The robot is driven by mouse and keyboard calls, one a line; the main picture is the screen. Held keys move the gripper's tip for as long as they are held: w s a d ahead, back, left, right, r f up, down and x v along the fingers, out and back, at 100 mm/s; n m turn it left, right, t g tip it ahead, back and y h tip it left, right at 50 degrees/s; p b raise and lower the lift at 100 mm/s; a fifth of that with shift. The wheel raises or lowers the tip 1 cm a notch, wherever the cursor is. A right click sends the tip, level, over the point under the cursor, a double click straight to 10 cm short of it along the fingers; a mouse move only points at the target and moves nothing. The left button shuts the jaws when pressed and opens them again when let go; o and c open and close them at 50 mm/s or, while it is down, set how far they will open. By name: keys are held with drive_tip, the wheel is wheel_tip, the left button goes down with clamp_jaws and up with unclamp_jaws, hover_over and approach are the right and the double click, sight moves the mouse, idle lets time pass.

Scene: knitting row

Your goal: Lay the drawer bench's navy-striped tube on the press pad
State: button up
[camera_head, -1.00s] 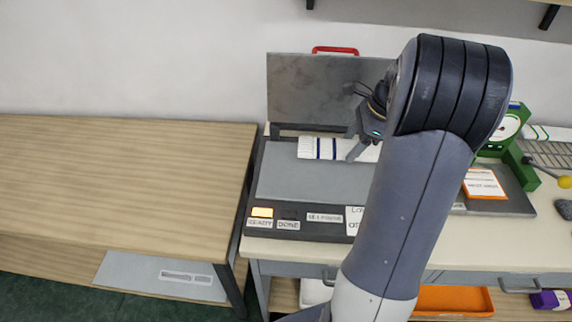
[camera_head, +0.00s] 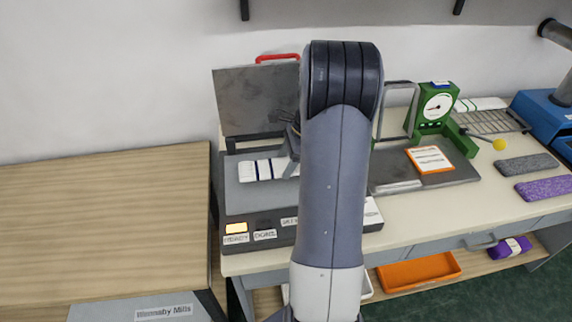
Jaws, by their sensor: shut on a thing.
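The white tube with navy stripes (camera_head: 262,169) lies crosswise at the back part of the grey press pad (camera_head: 250,198). I cannot tell whether it rests on the pad or hangs just above it. My gripper (camera_head: 291,158) is at the tube's right end and shut on it. My arm hides part of the fingers, the tube's right end and the pad's right side. The press lid (camera_head: 256,100), with a red handle (camera_head: 277,58), stands open behind the pad.
A lit yellow READY lamp (camera_head: 236,227) is on the press front. Right of my arm are a green dial gauge (camera_head: 437,107), an orange-edged card (camera_head: 430,159), and grey (camera_head: 527,164) and purple (camera_head: 545,189) flat pieces. A wooden table (camera_head: 100,215) at left is bare.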

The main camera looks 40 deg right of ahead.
drive_tip(key=shift+f, duration=0.9)
drive_tip(key=shift+f, duration=0.1)
drive_tip(key=o, duration=0.9)
drive_tip(key=shift+o, duration=0.2)
drive_tip(key=v, duration=1.2)
